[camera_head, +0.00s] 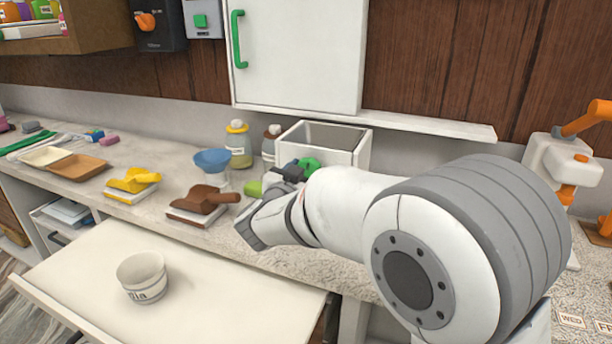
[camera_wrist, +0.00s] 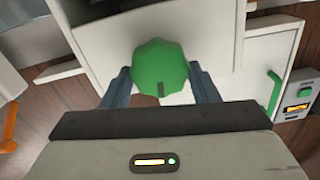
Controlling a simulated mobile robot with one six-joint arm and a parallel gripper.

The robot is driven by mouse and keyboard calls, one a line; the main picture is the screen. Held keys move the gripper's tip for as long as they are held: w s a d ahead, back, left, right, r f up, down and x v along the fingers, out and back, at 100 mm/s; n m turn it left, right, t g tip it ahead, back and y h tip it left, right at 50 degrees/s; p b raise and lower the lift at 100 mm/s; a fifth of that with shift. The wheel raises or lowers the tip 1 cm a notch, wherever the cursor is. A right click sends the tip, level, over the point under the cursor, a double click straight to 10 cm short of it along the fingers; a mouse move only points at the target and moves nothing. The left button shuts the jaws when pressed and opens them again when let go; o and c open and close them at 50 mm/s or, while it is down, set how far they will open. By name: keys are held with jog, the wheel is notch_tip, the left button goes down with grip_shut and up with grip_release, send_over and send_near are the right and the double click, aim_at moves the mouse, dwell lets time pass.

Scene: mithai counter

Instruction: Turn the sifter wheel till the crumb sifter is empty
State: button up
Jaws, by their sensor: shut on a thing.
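The crumb sifter (camera_head: 352,157) is a white, square, open-topped box on the counter against the back wall. The part of its inside that shows looks grey, and I cannot make out crumbs. Its green sifter wheel (camera_head: 309,164) is on the front, partly hidden by my gripper (camera_head: 287,173). In the wrist view the wheel (camera_wrist: 161,62) is a lobed green knob with a dark mark on its rim. It sits between the two fingers of my gripper (camera_wrist: 162,80), which are shut on it. The sifter's lower front is hidden behind my arm.
A white bowl (camera_head: 142,278) stands on the pulled-out board (camera_head: 75,275). Left of the sifter are bottles (camera_head: 238,148), a blue funnel-topped cup (camera_head: 212,162), a brown scoop (camera_head: 206,200) and a yellow scoop (camera_head: 133,181). A white cabinet (camera_head: 297,55) hangs above. An orange-handled machine (camera_head: 565,165) stands right.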

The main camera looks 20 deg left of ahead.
jog(key=m+b, duration=0.4)
jog(key=m, duration=0.1)
jog(key=shift+d+f, duration=0.15)
jog(key=shift+f, duration=0.2)
jog(key=m+b, duration=0.6)
jog(key=shift+f+m, duration=0.1)
jog(key=shift+m, duration=0.2)
jog(key=m+b, duration=0.9)
jog(key=m, duration=0.2)
jog(key=shift+f, duration=0.15)
jog(key=o, duration=1)
jog(key=shift+s, duration=0.1)
jog(key=s, duration=0.5)
jog(key=s+p, duration=0.1)
jog(key=s, duration=0.1)
jog(key=shift+s+a, duration=0.25)
jog(key=shift+s, duration=0.1)
